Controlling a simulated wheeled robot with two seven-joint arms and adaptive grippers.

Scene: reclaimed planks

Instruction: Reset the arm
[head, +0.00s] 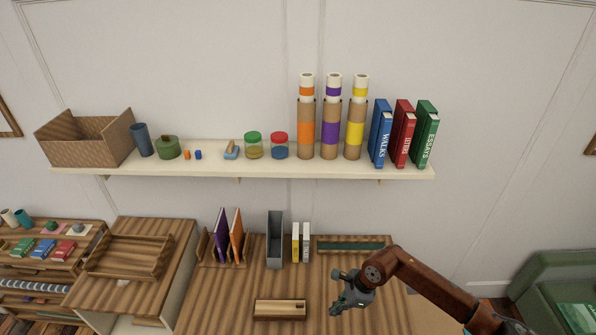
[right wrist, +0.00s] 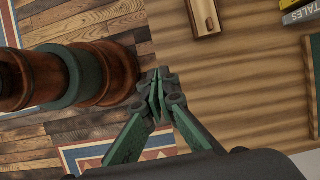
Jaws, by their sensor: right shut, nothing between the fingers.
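My right gripper (head: 340,291) hangs over the right part of the wooden desk (head: 225,300), with its brown arm coming in from the lower right. In the right wrist view the same gripper (right wrist: 158,88) has its green fingers together with nothing between them. It is apart from the small wooden box (head: 280,309), which lies to its left on the desk. My left gripper is not in the head view.
A wall shelf (head: 270,167) above holds a basket (head: 85,139), jars, tubes and books. On the desk stand a grey holder (head: 275,240), a rack with purple and orange books (head: 236,236), and a green-lined tray (head: 350,245). A green armchair (head: 550,262) is at right.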

